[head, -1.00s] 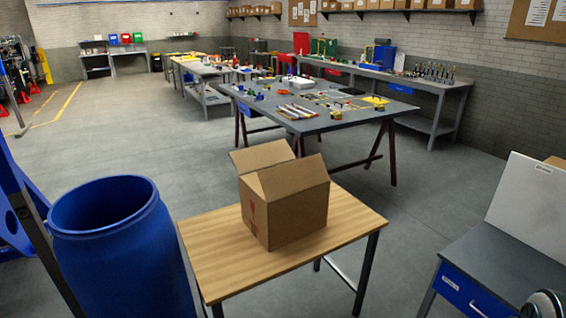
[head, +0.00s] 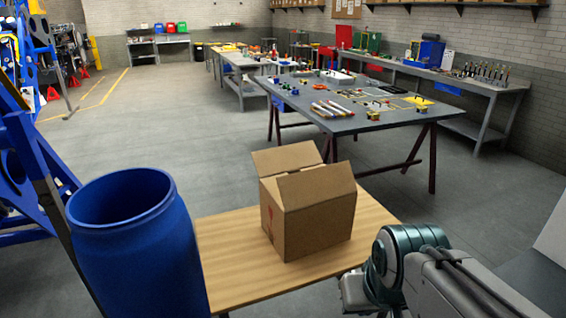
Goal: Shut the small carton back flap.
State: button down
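The small carton (head: 320,222) stands upright on a wooden-topped table in the head view, with a red mark on its left face. Its top is at least partly open. One flap (head: 284,158) at the far side, taken as the back flap, stands up and leans away from the opening. Another flap (head: 316,186) on the near side slopes up above the front face. The carton's inside is mostly hidden. My arm shows at the lower right, close to the table's right side and apart from the carton. I cannot see the gripper's fingertips.
The wooden table (head: 235,255) has bare room left of the carton. A blue barrel (head: 140,250) stands close to the table's left side. A grey workbench (head: 390,121) with tools stands behind. Blue metal framework (head: 25,150) is at the left edge.

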aim_at(302, 189)
jog(key=z, duration=0.05)
jog(key=i, duration=0.95)
jog(key=z, duration=0.4)
